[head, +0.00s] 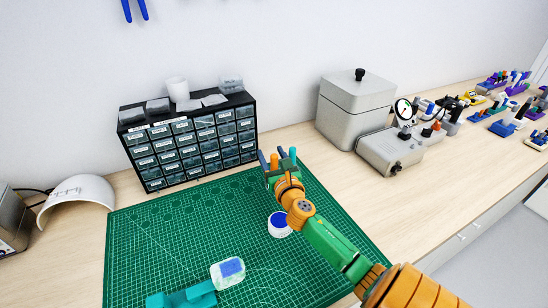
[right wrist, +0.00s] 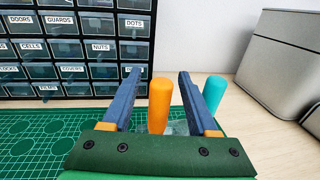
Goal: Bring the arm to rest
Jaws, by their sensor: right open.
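My right gripper (head: 273,158) is over the far right part of the green cutting mat (head: 150,235), on my orange and green arm. Its two dark blue fingers stand apart, and it also shows in the right wrist view (right wrist: 160,95). An orange handle (right wrist: 158,108) shows upright in the gap between the fingers. I cannot tell whether it stands between them or just beyond them. Nothing is clamped. A teal handle (right wrist: 214,92) stands just right of the right finger. My left gripper is not in view.
A black drawer cabinet (head: 188,142) stands behind the mat, a grey lidded box (head: 355,108) to the right. A white round pot with a blue top (head: 280,226) is close beside my arm. A white case (head: 228,273) and a teal block (head: 183,297) are at the front.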

